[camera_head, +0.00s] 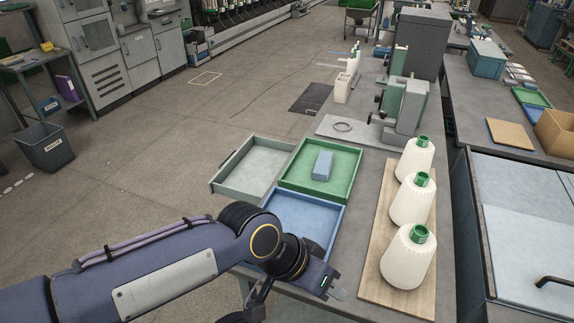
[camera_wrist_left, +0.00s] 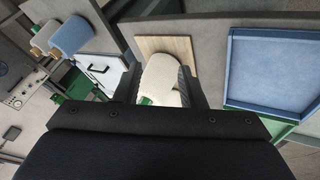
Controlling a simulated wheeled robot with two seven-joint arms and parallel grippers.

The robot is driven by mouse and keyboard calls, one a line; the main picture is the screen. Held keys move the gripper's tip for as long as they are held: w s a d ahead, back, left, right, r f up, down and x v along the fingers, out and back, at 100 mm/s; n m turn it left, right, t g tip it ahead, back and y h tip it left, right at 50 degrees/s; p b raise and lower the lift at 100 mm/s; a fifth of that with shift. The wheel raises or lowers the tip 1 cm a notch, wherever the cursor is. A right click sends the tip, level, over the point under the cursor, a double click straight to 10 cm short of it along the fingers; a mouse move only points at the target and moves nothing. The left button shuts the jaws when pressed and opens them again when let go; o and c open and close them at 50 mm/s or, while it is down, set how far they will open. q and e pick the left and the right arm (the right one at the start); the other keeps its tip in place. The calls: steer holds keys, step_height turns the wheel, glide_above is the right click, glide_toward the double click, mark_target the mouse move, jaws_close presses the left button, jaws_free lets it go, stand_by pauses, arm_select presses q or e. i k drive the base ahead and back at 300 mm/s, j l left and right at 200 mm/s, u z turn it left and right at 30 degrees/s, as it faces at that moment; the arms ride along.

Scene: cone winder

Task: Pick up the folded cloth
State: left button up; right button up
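The folded cloth (camera_head: 322,165) is a small blue block shape. It lies in the green tray (camera_head: 290,180) in the head view, and I do not see it in the left wrist view. My left gripper (camera_head: 338,286) is near the front of the table, right of the blue tray and apart from the cloth. In the left wrist view its two fingers (camera_wrist_left: 160,88) stand apart. A white cone shows in the gap beyond them, and in the head view the gripper is clear of the cones. My right gripper is not in view.
A blue tray (camera_head: 300,212) is in front of the green tray, and a grey tray (camera_head: 252,165) is left of it. White yarn cones (camera_head: 408,258) with green tops stand on a wooden board (camera_head: 383,235) at the right. A winder unit (camera_head: 405,105) stands behind.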

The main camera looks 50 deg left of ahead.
mark_target(321, 171)
steer(key=u, duration=1.65)
steer(key=j+u, duration=0.3)
steer(key=j, duration=0.15)
steer(key=i+j+u, duration=0.15)
steer(key=j+u, duration=0.2)
steer(key=i+j+u, duration=0.15)
steer(key=j+u, duration=0.15)
steer(key=j, duration=0.2)
steer(key=i+j, duration=0.95)
steer(key=i, duration=0.15)
steer(key=i+z, duration=0.7)
steer(key=i+j+z, duration=0.15)
steer(key=i+z, duration=0.15)
steer(key=i+l+z, duration=0.1)
steer(key=i+z, duration=0.6)
steer(key=z, duration=0.15)
steer(key=i+j+z, duration=0.1)
steer(key=i+z, duration=0.2)
steer(key=z, duration=0.15)
steer(key=i+j+z, duration=0.25)
steer(key=z, duration=0.15)
steer(key=i+j+z, duration=0.8)
steer(key=j+z, duration=0.15)
